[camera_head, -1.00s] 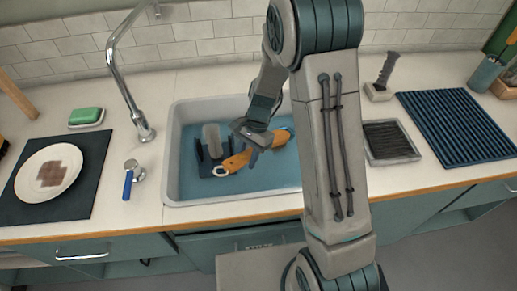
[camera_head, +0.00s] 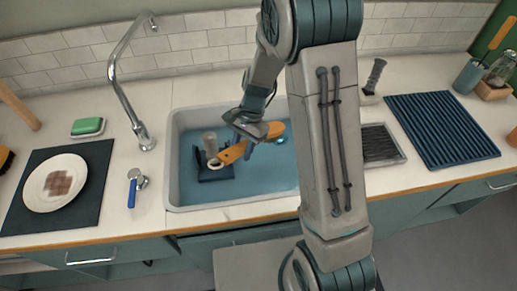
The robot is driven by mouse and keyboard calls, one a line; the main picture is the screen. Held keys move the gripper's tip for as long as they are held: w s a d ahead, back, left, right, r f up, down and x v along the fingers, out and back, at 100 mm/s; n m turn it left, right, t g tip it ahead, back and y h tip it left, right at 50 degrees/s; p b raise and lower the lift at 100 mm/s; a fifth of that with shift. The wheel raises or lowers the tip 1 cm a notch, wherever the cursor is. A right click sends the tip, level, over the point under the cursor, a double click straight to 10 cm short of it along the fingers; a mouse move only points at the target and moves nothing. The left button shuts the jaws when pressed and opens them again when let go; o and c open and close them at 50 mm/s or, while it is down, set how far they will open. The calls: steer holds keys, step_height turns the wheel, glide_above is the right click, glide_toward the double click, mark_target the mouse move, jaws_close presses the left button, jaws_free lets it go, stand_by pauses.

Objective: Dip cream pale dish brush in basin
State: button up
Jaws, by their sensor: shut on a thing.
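My gripper (camera_head: 256,136) is over the basin, shut on a long orange tool (camera_head: 265,132) that looks like a brush. The tool has a pale ring at its left end and a teal part at its right end; no cream colour shows on its body. It lies slanted across the grey basin (camera_head: 174,180) with bluish water (camera_head: 250,185). Whether it touches the water cannot be told. The arm hides the basin's right side. Bristles on the tool are not clear.
In the basin, a grey cylinder (camera_head: 210,143) stands by a dark holder (camera_head: 213,173), close to the tool's ring. The tap (camera_head: 122,88) arches at the back left. A plate with a brown stain (camera_head: 40,195), green soap (camera_head: 87,126) and a ribbed blue mat (camera_head: 441,128) lie on the counter.

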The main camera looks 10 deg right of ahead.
steer(key=shift+r+p, duration=3.15)
steer(key=shift+r, duration=1.15)
steer(key=shift+r+p, duration=1.55)
steer(key=shift+r, duration=0.45)
